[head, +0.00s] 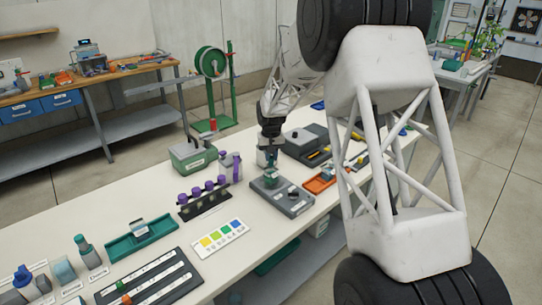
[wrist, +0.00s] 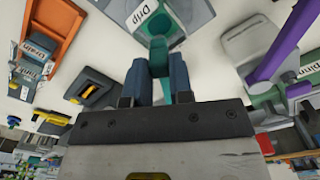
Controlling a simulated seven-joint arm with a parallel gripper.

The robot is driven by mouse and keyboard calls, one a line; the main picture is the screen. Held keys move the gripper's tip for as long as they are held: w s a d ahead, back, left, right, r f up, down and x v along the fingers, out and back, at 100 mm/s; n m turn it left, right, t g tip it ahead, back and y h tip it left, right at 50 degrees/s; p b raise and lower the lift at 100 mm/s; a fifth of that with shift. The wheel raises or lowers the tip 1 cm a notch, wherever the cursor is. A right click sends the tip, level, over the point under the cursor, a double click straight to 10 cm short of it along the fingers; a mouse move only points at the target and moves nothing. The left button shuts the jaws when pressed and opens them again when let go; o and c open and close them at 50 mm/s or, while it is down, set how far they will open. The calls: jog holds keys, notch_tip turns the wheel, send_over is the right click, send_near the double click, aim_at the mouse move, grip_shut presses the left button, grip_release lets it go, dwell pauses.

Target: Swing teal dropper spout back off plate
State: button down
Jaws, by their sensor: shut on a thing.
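The teal dropper spout (wrist: 158,58) is between my fingers in the wrist view. Its teal body runs up to the plate labelled Drip. The grey plate (head: 296,207) stands on the white bench in the head view, with teal parts at its top left. The plate also shows at the top of the wrist view (wrist: 190,14). My gripper (head: 271,170) is shut on the spout just above the plate's left part. In the wrist view my gripper (wrist: 158,72) covers the lower end of the spout. The exact angle of the spout over the plate cannot be told.
An orange tray (head: 319,183) is right of the plate, with dark grey boxes (head: 304,143) behind. Purple-topped bottles in a black rack (head: 205,202) and a colour card (head: 221,239) lie left. My white arm blocks the right side. Bare bench shows in front of the plate.

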jog(key=shift+d, duration=0.15)
jog(key=w+d+n, duration=1)
jog(key=n, duration=0.2)
jog(key=shift+w+d+n, duration=0.2)
jog(key=shift+n, duration=0.1)
dwell(0.4)
jog(key=c, duration=1)
grip_release()
